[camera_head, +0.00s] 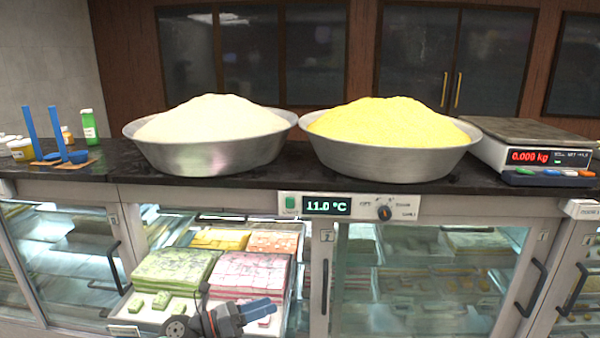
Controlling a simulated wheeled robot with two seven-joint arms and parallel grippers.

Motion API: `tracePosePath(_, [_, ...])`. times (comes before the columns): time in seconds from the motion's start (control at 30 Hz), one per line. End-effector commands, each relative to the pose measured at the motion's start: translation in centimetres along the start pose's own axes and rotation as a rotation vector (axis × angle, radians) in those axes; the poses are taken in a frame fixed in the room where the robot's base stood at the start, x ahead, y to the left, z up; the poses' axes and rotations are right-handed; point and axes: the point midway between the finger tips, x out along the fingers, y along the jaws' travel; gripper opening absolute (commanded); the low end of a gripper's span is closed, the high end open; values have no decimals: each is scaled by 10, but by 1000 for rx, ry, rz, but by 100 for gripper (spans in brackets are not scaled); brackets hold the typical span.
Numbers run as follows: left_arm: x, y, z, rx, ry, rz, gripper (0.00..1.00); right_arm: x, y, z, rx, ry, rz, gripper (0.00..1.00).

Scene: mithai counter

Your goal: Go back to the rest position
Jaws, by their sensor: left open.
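My left gripper (264,310) is low in the picture, left of centre, in front of the lit display case. Its blue fingers point right and it is open. I see nothing held between the fingers. I cannot tell whether the gripper touches the tray or the sweets. My right gripper is not in view.
The dark counter top (290,177) holds a bowl of white powder (205,155), a bowl of yellow powder (390,160) and a scale (520,148) reading 0.000 kg. Door handles (115,268) jut from the case front.

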Motion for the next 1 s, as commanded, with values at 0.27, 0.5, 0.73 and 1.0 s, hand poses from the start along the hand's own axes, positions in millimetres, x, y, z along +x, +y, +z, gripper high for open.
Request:
tracePosePath(0.27, [-22, -6, 22, -540, -519, 117, 48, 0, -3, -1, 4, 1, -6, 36])
tracePosePath(0.5, [-79, 18, -5, -1041, -916, 293, 48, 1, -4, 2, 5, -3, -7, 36])
tracePosePath(0.73, [-144, 30, -82, -1517, -1249, 534, 48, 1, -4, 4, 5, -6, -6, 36])
tracePosePath(1.0, [-207, -5, -199, -2001, -1547, 896, 48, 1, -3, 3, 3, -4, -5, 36])
